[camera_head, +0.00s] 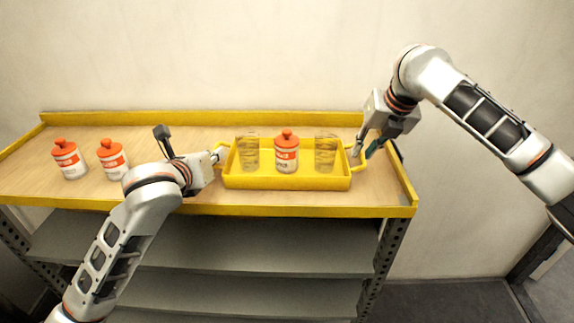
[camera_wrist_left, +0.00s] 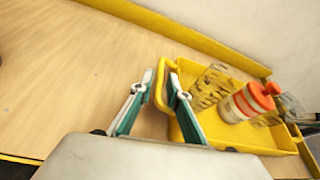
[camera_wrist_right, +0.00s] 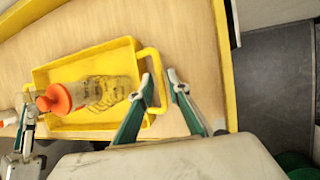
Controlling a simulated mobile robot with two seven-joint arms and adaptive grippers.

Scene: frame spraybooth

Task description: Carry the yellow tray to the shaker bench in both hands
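The yellow tray (camera_head: 285,183) rests on the wooden top of a shelf unit, near its right end. It holds a white bottle with a red cap and label (camera_head: 286,154) between two clear containers (camera_head: 249,152) (camera_head: 325,152). My left gripper (camera_head: 217,157) is at the tray's left handle; in the left wrist view its open fingers (camera_wrist_left: 160,77) stand either side of the handle bar (camera_wrist_left: 160,95). My right gripper (camera_head: 358,152) is at the right handle; in the right wrist view its fingers (camera_wrist_right: 160,77) are apart with the handle bar (camera_wrist_right: 159,92) between them.
Two more red-capped bottles (camera_head: 69,158) (camera_head: 112,159) stand on the wooden top (camera_head: 40,183) at the left. A raised yellow edge (camera_head: 300,209) runs around the top. Grey shelves (camera_head: 270,245) lie below. Open floor (camera_head: 440,300) shows at the right. No shaker bench is recognisable.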

